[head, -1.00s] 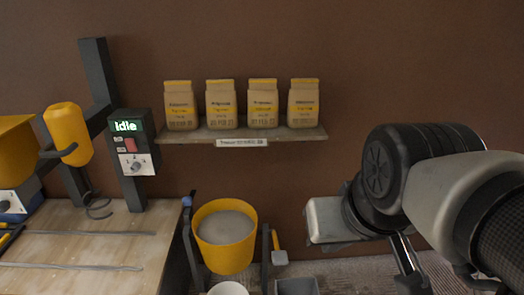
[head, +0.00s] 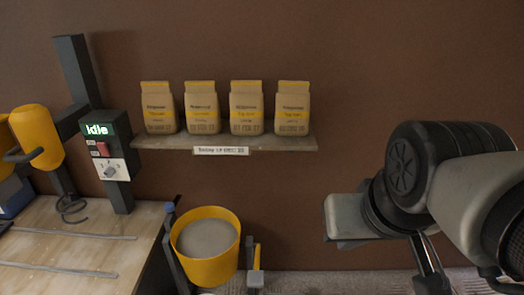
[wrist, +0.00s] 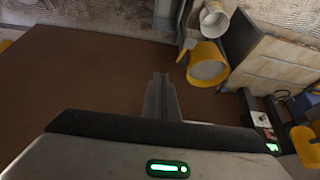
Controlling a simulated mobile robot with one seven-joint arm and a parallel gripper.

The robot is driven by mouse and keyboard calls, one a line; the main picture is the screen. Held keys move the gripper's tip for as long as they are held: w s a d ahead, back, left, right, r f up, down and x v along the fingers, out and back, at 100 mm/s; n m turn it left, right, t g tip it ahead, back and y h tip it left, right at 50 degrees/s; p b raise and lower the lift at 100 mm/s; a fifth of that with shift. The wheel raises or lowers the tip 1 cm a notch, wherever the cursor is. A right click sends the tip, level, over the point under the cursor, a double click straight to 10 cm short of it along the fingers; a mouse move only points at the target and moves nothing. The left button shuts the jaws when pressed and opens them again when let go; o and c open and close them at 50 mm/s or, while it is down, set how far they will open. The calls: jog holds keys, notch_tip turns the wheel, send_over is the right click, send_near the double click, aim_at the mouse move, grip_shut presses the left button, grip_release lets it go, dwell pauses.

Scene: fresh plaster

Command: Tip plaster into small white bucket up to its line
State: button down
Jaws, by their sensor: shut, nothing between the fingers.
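A yellow bucket (head: 222,270) of smooth grey plaster (head: 207,238) hangs upright between dark posts beside the workbench. It also shows in the wrist view (wrist: 222,55). The small white bucket (wrist: 214,20) shows only in the wrist view, close to the yellow bucket; its line and contents cannot be made out. My gripper (wrist: 160,77) is shut and empty, with bare wall behind its fingers in the wrist view. In the head view my arm is at the right, well apart from the yellow bucket, and the fingertips cannot be made out.
A shelf (head: 285,143) with several paper bags (head: 247,108) is on the brown wall. A control box (head: 106,160) reading "Idle" stands on the workbench (head: 60,250). The wall between shelf and arm is clear.

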jog(key=shift+s, duration=0.1)
jog(key=w+a+f+n+g+h+b, duration=0.1)
jog(key=w+a+f+n+g+b, duration=0.2)
jog(key=w+f+n, duration=0.4)
jog(key=w+a+f+n+g+b, duration=0.1)
jog(key=w+a+f+n+b, duration=0.3)
jog(key=w, duration=0.5)
jog(key=w+a+f+n+g+b, duration=0.1)
jog(key=w+a+f+n+b, duration=0.1)
jog(key=f, duration=0.4)
jog(key=w+a+f+n+g+b, duration=0.1)
jog(key=w+a+f+n+b, duration=0.1)
jog(key=f, duration=0.5)
jog(key=w+a+f+n+g+y+b, duration=0.1)
jog(key=w+a+f+n+b, duration=0.1)
jog(key=w+f, duration=0.4)
jog(key=shift+a+f+n+g+b, duration=0.35)
jog(key=shift+a+f, duration=0.2)
jog(key=shift+a, duration=0.3)
jog(key=shift+w, duration=0.1)
